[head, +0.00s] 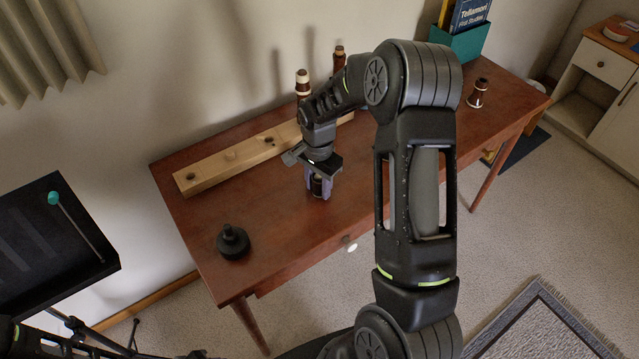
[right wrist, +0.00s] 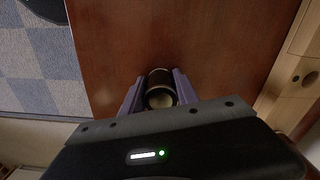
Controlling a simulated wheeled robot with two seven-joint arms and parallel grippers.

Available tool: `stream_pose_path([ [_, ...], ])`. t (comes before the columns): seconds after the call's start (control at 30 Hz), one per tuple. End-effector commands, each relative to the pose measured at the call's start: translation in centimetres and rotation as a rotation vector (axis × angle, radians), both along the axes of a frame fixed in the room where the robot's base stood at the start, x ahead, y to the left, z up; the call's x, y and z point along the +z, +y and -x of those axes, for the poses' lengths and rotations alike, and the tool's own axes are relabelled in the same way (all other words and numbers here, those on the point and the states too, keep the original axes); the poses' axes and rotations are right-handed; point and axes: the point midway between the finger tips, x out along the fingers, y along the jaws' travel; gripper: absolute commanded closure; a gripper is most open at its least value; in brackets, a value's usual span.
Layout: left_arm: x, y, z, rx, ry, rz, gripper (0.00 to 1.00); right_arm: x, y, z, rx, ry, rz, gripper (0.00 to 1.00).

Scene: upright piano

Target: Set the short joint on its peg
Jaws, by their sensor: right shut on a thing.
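My right gripper (head: 318,186) is shut on a short dark cylinder with a pale end, which I take as the short joint (head: 317,184). In the right wrist view the joint (right wrist: 160,88) sits between the two purple-grey fingers (right wrist: 159,94). It is over the table, in front of the wooden peg board (head: 215,169); I cannot tell whether it touches the table. The board has dark round spots along its top, too small to tell as pegs or holes. It also shows at the right edge of the right wrist view (right wrist: 294,88). My left gripper is out of view.
Two banded brown pieces, one nearer (head: 302,84) and one farther (head: 339,58), stand upright at the board's far part. A bell-shaped piece (head: 478,93) stands right on the table (head: 290,245). A black knobbed object (head: 233,242) sits front left. A teal box (head: 462,42) holds books.

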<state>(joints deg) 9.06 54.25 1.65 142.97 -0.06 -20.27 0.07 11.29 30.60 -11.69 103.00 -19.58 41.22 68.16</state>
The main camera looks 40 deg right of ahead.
Motion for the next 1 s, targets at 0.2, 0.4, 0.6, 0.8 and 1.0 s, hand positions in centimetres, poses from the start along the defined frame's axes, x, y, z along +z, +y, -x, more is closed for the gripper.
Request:
stream_pose_path([
  [0.2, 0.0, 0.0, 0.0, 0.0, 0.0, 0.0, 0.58, 0.0, 0.0, 0.0, 0.0, 0.0, 0.0, 1.0],
  [0.4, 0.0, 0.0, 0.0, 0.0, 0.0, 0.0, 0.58, 0.0, 0.0, 0.0, 0.0, 0.0, 0.0, 1.0],
  [0.6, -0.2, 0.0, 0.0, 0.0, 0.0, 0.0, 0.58, 1.1, 0.0, -0.1, 0.0, -0.003, 0.001, 1.0],
  [0.8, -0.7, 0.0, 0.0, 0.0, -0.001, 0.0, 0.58, 4.5, 0.0, -0.2, 0.0, -0.005, 0.001, 1.0],
  [1.0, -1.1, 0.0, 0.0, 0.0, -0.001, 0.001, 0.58, 8.3, 0.0, -0.1, 0.0, -0.004, 0.001, 1.0],
])
